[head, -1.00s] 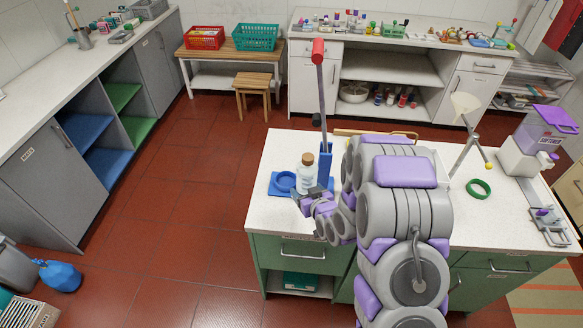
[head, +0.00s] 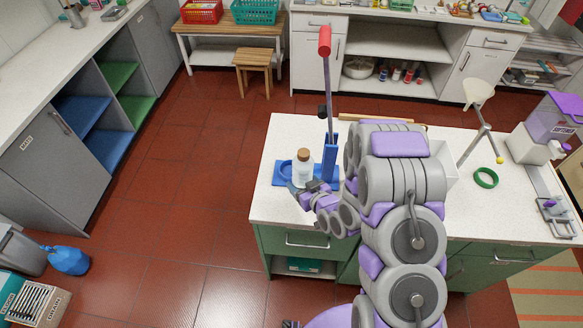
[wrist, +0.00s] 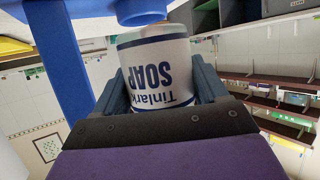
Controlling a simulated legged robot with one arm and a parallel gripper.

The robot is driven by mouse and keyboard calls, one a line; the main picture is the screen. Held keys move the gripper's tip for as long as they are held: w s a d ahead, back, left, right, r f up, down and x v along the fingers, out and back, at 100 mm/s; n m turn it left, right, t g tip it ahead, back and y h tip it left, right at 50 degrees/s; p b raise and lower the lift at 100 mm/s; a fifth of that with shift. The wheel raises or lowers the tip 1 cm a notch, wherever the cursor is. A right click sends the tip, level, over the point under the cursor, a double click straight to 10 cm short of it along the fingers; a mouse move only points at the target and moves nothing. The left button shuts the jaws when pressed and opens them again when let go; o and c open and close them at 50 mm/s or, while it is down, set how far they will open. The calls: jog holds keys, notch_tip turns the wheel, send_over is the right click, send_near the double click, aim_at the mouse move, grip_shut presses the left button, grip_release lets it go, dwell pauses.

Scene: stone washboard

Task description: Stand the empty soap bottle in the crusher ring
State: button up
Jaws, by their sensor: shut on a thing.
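The soap bottle (head: 303,172), pale with a brown cork top, stands upright in my gripper (head: 306,187) in the head view. In the wrist view my gripper (wrist: 165,88) is shut around the bottle (wrist: 158,72), whose "Tinlark SOAP" label shows upside down. The bottle's foot is hidden in the head view.
The crusher's blue post (head: 330,163) and its raised, red-tipped lever (head: 325,42) stand right of the bottle. A green ring (head: 486,178), a funnel stand (head: 480,125) and a dispenser (head: 540,130) occupy the white counter's (head: 458,210) right side.

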jog(key=shift+w+a+f+b, duration=0.1)
jog(key=shift+w+f+b, duration=0.3)
jog(key=shift+b, duration=0.65)
jog(key=w+a+b, duration=0.1)
jog(key=a+b, duration=0.1)
jog(key=b, duration=0.1)
jog(key=shift+w+a+r+b, duration=0.15)
jog(key=shift+w+b, duration=0.05)
jog(key=shift+b, duration=0.2)
jog(key=w, duration=0.6)
jog(key=shift+w+a, duration=0.15)
jog(key=shift+w, duration=0.25)
jog(key=w+f, duration=0.1)
jog(key=w+a+f, duration=0.1)
jog(key=w+f, duration=0.1)
jog(key=f, duration=0.1)
jog(key=shift+w+a+f, duration=0.1)
jog(key=shift+w+a, duration=0.05)
jog(key=shift+a, duration=0.1)
jog(key=shift+a, duration=0.1)
